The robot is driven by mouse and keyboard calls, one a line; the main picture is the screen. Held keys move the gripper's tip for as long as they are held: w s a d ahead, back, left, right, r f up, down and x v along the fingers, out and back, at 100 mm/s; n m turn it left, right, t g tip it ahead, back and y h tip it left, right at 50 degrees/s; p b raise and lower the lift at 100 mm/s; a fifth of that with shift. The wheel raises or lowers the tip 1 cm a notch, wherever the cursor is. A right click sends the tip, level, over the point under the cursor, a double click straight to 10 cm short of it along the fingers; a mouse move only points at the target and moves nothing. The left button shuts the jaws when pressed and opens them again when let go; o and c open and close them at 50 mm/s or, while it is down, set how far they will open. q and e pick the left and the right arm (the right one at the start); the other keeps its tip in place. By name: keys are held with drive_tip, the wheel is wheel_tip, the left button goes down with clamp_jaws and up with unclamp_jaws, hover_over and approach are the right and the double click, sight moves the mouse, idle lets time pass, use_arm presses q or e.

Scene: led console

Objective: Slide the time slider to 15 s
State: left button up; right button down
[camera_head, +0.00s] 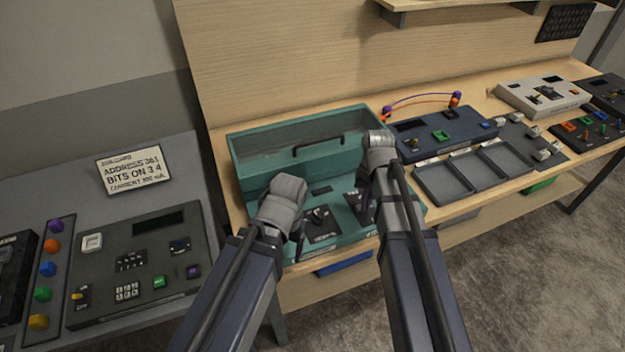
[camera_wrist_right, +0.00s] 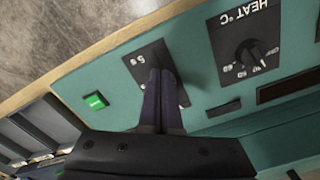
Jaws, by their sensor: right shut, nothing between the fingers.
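The teal console (camera_head: 262,140) stands on the wooden bench in the head view, with its lidded box part at the back. In the right wrist view its front panel (camera_wrist_right: 207,70) appears upside down. The black time slider plate (camera_wrist_right: 147,62) carries a "5 s" label. My right gripper (camera_wrist_right: 160,78) is shut and empty, its fingertips over this plate. The fingers hide the slider knob, so its setting and any contact cannot be told. In the head view my right gripper (camera_head: 363,190) is over the console's right part. My left gripper (camera_head: 298,222) is over its left part, its fingers mostly hidden.
A HEAT °C dial (camera_wrist_right: 251,55) and a green button (camera_wrist_right: 95,101) flank the slider plate. A dark blue console (camera_head: 445,133) and grey trays (camera_head: 470,172) stand to the right. A grey console (camera_head: 130,265) and a text card (camera_head: 133,170) are on the left table.

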sight(356, 205)
use_arm(q)
drive_tip(key=shift+f, duration=0.2)
use_arm(e)
drive_tip(key=shift+f, duration=0.25)
use_arm(q)
drive_tip(key=shift+f+b, duration=1.1)
drive_tip(key=shift+b, duration=0.2)
use_arm(e)
drive_tip(key=shift+f, duration=1.05)
drive_tip(key=shift+f, duration=0.1)
drive_tip(key=shift+w+a, duration=0.3)
drive_tip(key=shift+w, duration=0.45)
drive_tip(key=shift+w+a, duration=0.25)
drive_tip(key=shift+w, duration=0.55)
drive_tip(key=shift+w+a, duration=0.3)
drive_tip(key=shift+w, duration=0.45)
use_arm(q)
drive_tip(key=shift+r+p, duration=0.45)
drive_tip(key=shift+r, duration=0.05)
use_arm(e)
drive_tip(key=shift+s+d+r, duration=0.25)
drive_tip(key=shift+s+r, duration=0.3)
drive_tip(key=shift+s, duration=0.05)
use_arm(q)
drive_tip(key=shift+r, duration=0.1)
use_arm(e)
drive_tip(key=shift+r, duration=0.15)
